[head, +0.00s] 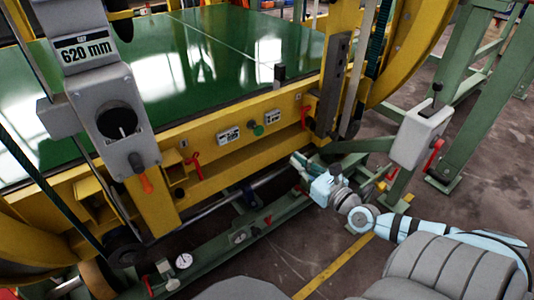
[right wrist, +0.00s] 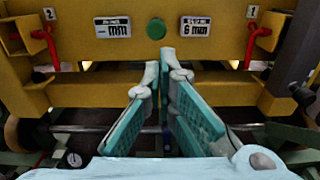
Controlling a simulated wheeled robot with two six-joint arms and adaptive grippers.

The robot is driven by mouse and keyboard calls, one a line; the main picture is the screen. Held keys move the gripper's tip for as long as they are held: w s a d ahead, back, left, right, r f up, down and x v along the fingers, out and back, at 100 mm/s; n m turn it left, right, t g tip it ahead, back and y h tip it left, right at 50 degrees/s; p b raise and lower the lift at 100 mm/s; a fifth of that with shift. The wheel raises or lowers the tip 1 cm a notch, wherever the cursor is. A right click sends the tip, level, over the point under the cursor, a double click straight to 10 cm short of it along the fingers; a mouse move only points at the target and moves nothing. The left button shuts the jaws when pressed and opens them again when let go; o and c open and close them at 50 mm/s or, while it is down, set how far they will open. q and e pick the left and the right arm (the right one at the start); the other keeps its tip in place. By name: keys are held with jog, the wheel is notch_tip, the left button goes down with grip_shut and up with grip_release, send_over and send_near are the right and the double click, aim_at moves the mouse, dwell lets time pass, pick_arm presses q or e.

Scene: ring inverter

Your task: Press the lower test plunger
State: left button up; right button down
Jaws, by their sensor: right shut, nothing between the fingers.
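A round green button (head: 257,129) sits on the yellow beam, between two white label plates; it may be the lower test plunger, but no marking on it can be read. In the right wrist view the green button (right wrist: 156,28) is just above and beyond my fingertips. My right gripper (head: 296,161) is in front of and below the beam, with its fingers pointing toward it. In the right wrist view the fingers of this gripper (right wrist: 162,65) are closed together with nothing between them, apart from the button. My left gripper is not in view.
Red levers (right wrist: 51,45) and (right wrist: 256,43) flank the label plates on the yellow beam (head: 215,155). A green lower rail with gauges (head: 184,260) runs beneath. A grey box with a red handle (head: 421,135) stands right of my arm. A grey dial box (head: 118,122) is at the left.

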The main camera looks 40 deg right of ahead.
jog(key=shift+a+r, duration=0.1)
jog(key=shift+r, duration=0.2)
